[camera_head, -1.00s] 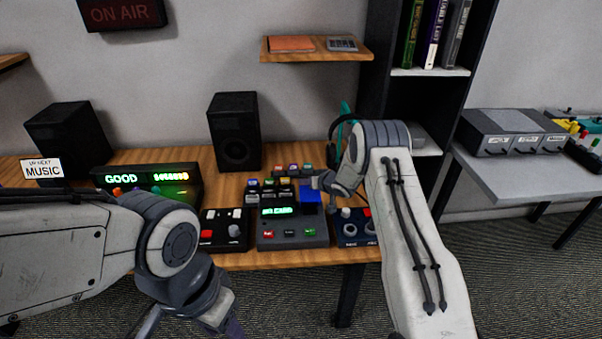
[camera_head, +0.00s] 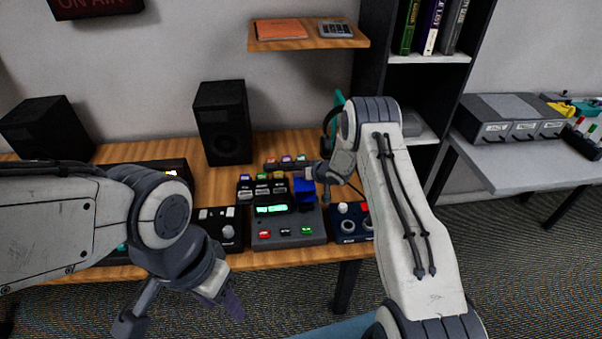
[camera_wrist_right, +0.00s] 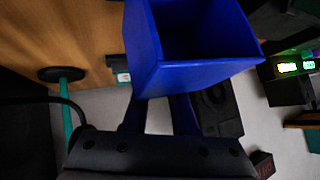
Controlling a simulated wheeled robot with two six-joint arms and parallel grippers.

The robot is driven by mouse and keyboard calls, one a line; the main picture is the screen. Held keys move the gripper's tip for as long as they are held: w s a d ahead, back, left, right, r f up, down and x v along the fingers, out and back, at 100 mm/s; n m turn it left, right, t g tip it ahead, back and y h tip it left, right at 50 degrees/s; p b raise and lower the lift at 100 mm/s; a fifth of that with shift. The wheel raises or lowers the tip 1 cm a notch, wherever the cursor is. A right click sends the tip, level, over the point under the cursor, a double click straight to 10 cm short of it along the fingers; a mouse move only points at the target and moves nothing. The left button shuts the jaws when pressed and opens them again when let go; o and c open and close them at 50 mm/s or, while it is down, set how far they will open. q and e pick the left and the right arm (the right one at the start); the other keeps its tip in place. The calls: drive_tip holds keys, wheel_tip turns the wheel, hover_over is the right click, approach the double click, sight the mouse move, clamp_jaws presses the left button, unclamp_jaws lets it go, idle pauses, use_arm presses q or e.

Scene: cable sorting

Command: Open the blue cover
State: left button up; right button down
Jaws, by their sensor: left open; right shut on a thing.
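The blue cover (camera_head: 304,194) is a small hollow box at the right rear of the grey control panel (camera_head: 290,239) in the head view. My right gripper (camera_head: 315,174) is shut on it from the right and above. In the right wrist view the cover (camera_wrist_right: 205,72) fills the upper middle with its hollow inside showing, and the right gripper's fingers (camera_wrist_right: 160,112) meet its near edge. What lies under the cover is hidden. My left gripper (camera_head: 180,312) is open and empty in front of the table, low in the head view.
A panel with white keys (camera_head: 215,220) sits left of the grey panel, and a dark blue knob panel (camera_head: 351,222) sits right. Coloured buttons (camera_head: 285,162) and a black speaker (camera_head: 223,122) stand behind. A shelf (camera_head: 310,38) hangs above.

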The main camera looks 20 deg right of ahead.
drive_tip(key=shift+s+d+f, duration=0.2)
drive_tip(key=shift+s+f, duration=0.35)
drive_tip(key=shift+f, duration=0.3)
drive_tip(key=c, duration=0.7)
unclamp_jaws()
drive_tip(key=w+r+b+v, duration=0.1)
drive_tip(key=v, duration=0.9)
drive_tip(key=shift+r, duration=0.45)
